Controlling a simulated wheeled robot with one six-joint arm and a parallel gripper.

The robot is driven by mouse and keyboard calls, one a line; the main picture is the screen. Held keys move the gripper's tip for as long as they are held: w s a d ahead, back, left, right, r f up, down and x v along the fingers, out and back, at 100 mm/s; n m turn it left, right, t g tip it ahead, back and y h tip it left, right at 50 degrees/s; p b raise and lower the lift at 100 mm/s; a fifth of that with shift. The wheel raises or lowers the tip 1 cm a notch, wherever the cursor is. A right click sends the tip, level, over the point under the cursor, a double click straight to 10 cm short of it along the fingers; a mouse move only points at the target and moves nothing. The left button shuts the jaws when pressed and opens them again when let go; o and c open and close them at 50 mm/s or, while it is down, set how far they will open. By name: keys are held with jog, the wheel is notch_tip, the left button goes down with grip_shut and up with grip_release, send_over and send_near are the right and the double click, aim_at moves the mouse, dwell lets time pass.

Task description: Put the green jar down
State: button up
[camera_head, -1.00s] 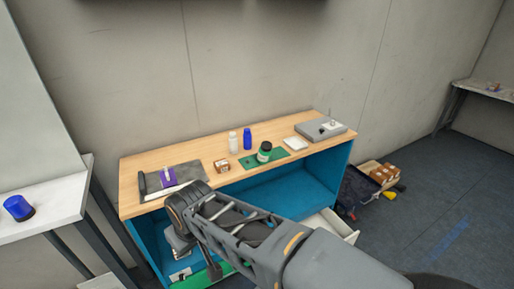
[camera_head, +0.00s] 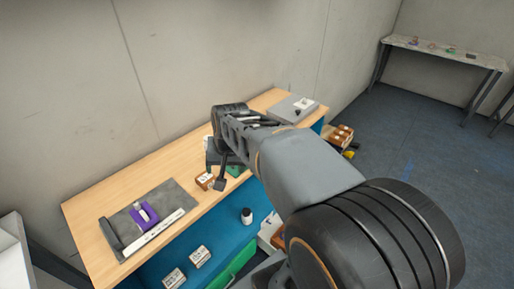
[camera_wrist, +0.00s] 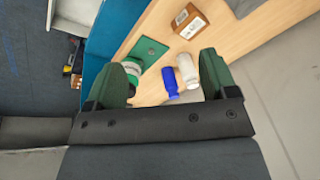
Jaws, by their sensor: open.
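My gripper (camera_wrist: 168,62) is open, with its two green fingers spread wide in the wrist view. The green jar (camera_wrist: 133,73), with a pale lid, shows beside the left finger, which partly hides it. It stands at the edge of a green mat (camera_wrist: 152,46) on the wooden table top. I cannot tell whether the finger touches it. Nothing shows clamped between the fingers. In the head view my arm hides the jar's place, and only a strip of the green mat (camera_head: 236,171) shows.
A blue bottle (camera_wrist: 170,83) and a white bottle (camera_wrist: 188,70) stand close together between the fingers' lines of view. A brown box (camera_wrist: 187,20) is on the table (camera_head: 88,207). A dark jar with a white top (camera_head: 247,215) and small boxes (camera_head: 200,257) are lower down, by the blue shelf.

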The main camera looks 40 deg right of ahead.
jog(key=shift+o, duration=1)
jog(key=w+d+r+m, duration=0.1)
jog(key=w+d+m, duration=0.3)
jog(key=d, duration=0.4)
jog(key=shift+w+r+m+p, duration=0.3)
jog(key=shift+r+m+p, duration=0.05)
jog(key=shift+m+p, duration=0.15)
jog(key=w+d+m, duration=0.2)
jog(key=d+m, duration=0.2)
jog(key=d, duration=0.4)
jog(key=shift+m, duration=0.3)
jog(key=x, duration=0.5)
jog(key=p+x, duration=0.1)
jog(key=x, duration=0.1)
jog(key=shift+w+d+f, duration=0.2)
jog(key=shift+d+f, duration=0.2)
jog(key=shift+p+x, duration=0.5)
jog(key=shift+x, duration=2.55)
jog(key=c, duration=1.2)
jog(key=shift+r, duration=0.1)
